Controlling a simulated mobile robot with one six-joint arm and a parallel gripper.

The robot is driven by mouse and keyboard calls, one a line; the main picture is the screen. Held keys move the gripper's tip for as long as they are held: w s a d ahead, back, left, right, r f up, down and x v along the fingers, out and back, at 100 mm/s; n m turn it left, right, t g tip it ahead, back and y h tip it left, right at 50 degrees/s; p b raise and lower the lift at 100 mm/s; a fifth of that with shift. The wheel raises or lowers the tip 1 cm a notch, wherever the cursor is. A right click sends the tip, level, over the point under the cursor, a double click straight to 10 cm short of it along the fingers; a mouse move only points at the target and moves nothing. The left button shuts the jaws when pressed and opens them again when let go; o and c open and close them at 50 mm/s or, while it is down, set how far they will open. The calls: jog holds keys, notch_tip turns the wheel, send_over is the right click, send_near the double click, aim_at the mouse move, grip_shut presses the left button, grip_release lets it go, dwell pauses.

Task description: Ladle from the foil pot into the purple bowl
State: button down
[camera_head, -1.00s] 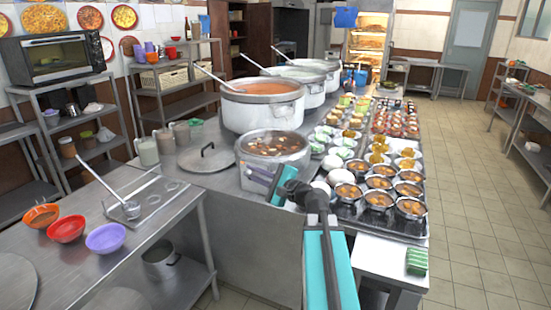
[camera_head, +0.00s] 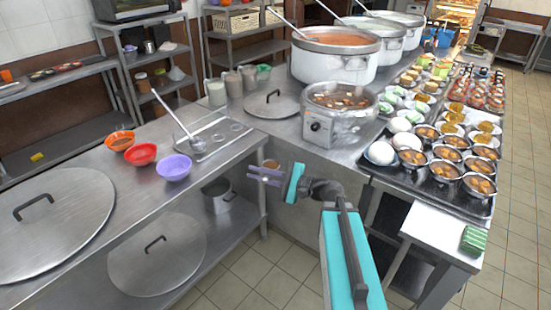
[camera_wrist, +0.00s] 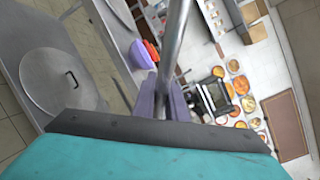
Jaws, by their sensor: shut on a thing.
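The foil pot (camera_head: 340,128) is a silvery pot with a front dial, holding brown soup with pale chunks, on the counter right of centre. The purple bowl (camera_head: 174,172) stands at the right end of the left steel table; a purple shape, likely this bowl, shows in the wrist view (camera_wrist: 151,49). My gripper (camera_head: 264,176) is between the table and the counter, right of the bowl and apart from it. In the wrist view its fingers are shut on a metal ladle handle (camera_wrist: 175,45). A small brown round patch beyond the fingers may be the ladle's cup.
Red (camera_head: 140,154) and orange (camera_head: 120,140) bowls stand beside the purple one. Another ladle (camera_head: 176,116) rests on a tray behind it. Filled metal bowls (camera_head: 412,158) crowd the right counter.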

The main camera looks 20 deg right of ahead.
jog(key=shift+n+g+y, duration=0.6)
jog(key=shift+g, duration=0.1)
jog(key=a, duration=0.1)
jog(key=s+a+f, duration=0.1)
jog(key=a, duration=0.1)
jog(key=shift+s+a+f, duration=0.3)
jog(key=shift+a, duration=0.05)
jog(key=shift+s, duration=0.15)
